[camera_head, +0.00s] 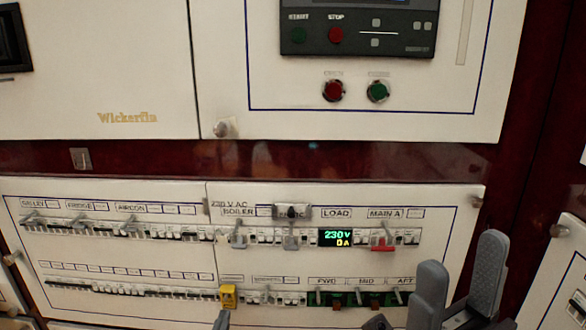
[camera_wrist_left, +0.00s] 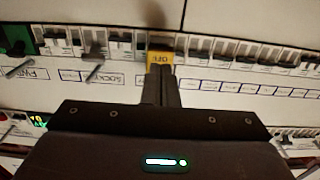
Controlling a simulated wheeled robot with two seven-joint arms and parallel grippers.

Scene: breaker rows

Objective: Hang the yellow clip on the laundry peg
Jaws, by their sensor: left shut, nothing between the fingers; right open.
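The yellow clip (camera_head: 228,296) is upright against the lower breaker row, left of the panel's middle, under a small label (camera_head: 232,278) too blurred to read. In the left wrist view the clip (camera_wrist_left: 161,59) shows "OFF" upside down, directly ahead of the fingers. My left gripper (camera_head: 222,319) is shut and empty, its tips just below the clip; I cannot tell whether they touch it. The peg behind the clip is hidden, and no laundry label is legible. My right gripper (camera_head: 462,256) is open and empty at the lower right.
Grey levers (camera_head: 238,234) and a red lever (camera_head: 382,242) project from the upper breaker row. A lit display (camera_head: 335,237) sits between them. Green switch blocks (camera_head: 360,299) lie right of the clip. The cream panel above (camera_head: 95,95) is mostly bare.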

